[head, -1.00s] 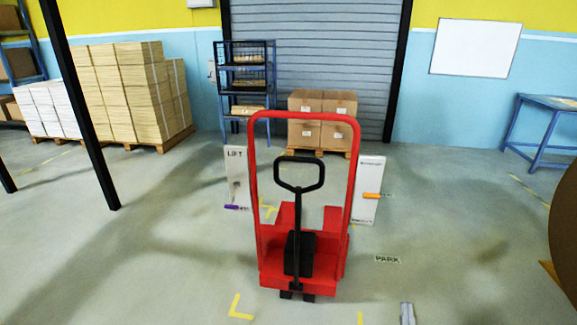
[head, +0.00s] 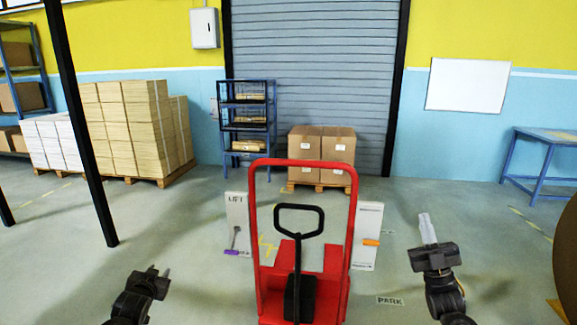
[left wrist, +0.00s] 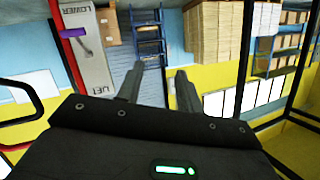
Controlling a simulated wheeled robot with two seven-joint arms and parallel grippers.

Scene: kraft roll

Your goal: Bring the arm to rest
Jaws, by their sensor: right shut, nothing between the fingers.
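My left gripper (head: 158,270) is low at the left of the head view, left of the red pallet truck and apart from it. In the left wrist view its two fingers (left wrist: 158,80) stand apart with nothing between them. My right gripper (head: 427,228) points up and away at the right of the head view; its pale fingers are together and hold nothing. The red pallet truck (head: 349,225) with its black handle (head: 298,207) stands between the two arms. Neither gripper touches it.
A LIFT panel (head: 237,210) with a purple-ended lever and a panel with an orange handle (head: 371,242) flank the truck frame. A black post (head: 87,150) stands at left. A large brown roll (head: 568,245) is at the right edge. Floor around PARK (head: 390,301) is clear.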

